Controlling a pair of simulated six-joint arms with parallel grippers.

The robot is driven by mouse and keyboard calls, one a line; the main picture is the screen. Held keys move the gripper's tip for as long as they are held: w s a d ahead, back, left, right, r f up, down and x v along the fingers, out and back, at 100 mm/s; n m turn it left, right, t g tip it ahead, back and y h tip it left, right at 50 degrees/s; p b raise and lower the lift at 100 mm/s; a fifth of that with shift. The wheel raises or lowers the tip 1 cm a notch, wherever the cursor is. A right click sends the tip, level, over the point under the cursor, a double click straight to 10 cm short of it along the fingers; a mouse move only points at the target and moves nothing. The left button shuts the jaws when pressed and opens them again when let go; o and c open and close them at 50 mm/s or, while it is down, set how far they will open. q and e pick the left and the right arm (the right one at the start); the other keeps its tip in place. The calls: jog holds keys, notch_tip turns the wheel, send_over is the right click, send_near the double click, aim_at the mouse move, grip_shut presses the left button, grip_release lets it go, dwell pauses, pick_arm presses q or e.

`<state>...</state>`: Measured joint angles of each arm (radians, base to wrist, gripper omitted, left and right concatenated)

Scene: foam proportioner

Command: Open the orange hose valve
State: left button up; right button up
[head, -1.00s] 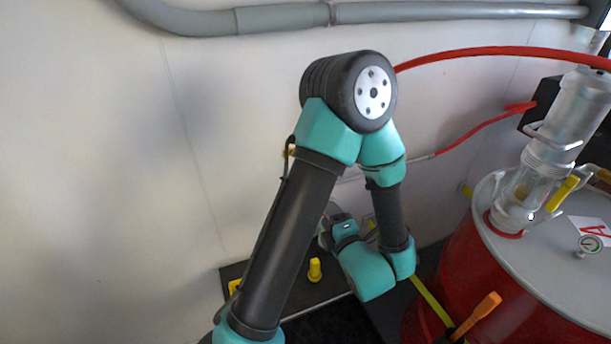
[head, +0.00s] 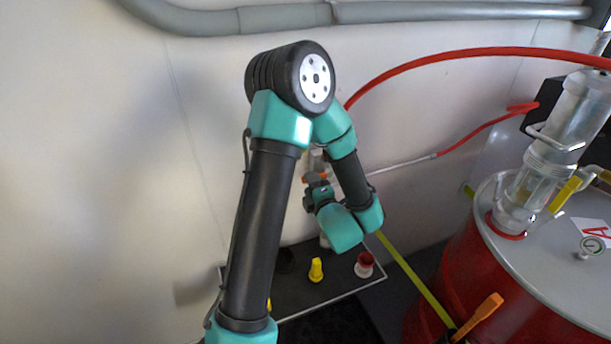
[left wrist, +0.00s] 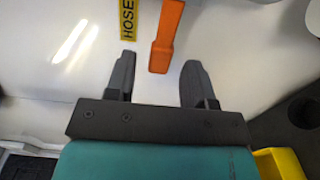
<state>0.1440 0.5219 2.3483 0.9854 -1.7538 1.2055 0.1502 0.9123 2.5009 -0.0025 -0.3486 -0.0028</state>
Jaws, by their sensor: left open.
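The orange hose valve handle (left wrist: 167,35) shows in the left wrist view, running up and down the picture against a white surface. A yellow label reading HOSE (left wrist: 128,18) is to its left. My left gripper (left wrist: 158,70) is open and empty. The handle's lower end appears between its two fingers, without visible contact; the depth between them is hard to judge. In the head view my left gripper (head: 311,196) is near the wall, partly hidden by its own arm. A small orange part (head: 322,177) shows beside it. My right gripper is not in view.
A red drum (head: 445,275) with a clear cylinder (head: 548,165) stands at the right. A low dark shelf (head: 340,288) holds a yellow fitting (head: 316,270) and a red-and-white cup-like part (head: 364,265). A red hose (head: 440,62) arcs along the wall.

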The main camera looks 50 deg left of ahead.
pick_arm(q)
jog(key=x, duration=0.5)
jog(key=shift+d, duration=0.1)
grip_shut()
dwell(0.3)
